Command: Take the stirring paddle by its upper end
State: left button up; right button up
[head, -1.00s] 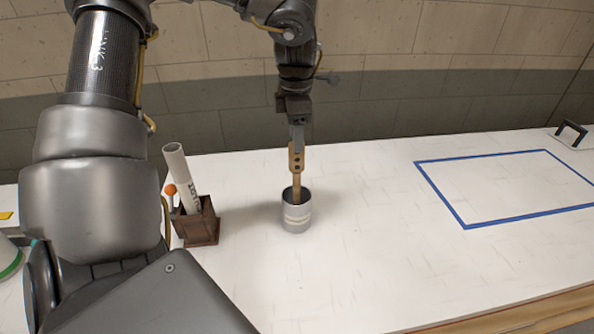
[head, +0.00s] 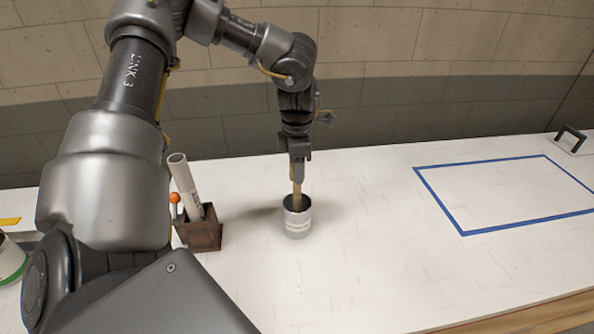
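My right gripper is out of view.
Left of the can stands a brown box (head: 201,234) holding a white rolled tube (head: 186,185) and an orange-tipped stick (head: 174,198). A blue taped rectangle (head: 440,198) marks empty table at right. A dark handle (head: 572,135) sits at the far right.

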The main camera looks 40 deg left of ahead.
pick_arm(q)
jog(key=shift+a, duration=0.1)
grip_shut()
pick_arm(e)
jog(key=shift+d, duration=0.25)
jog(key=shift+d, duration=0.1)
pick_arm(q)
jog(key=shift+r, duration=0.1)
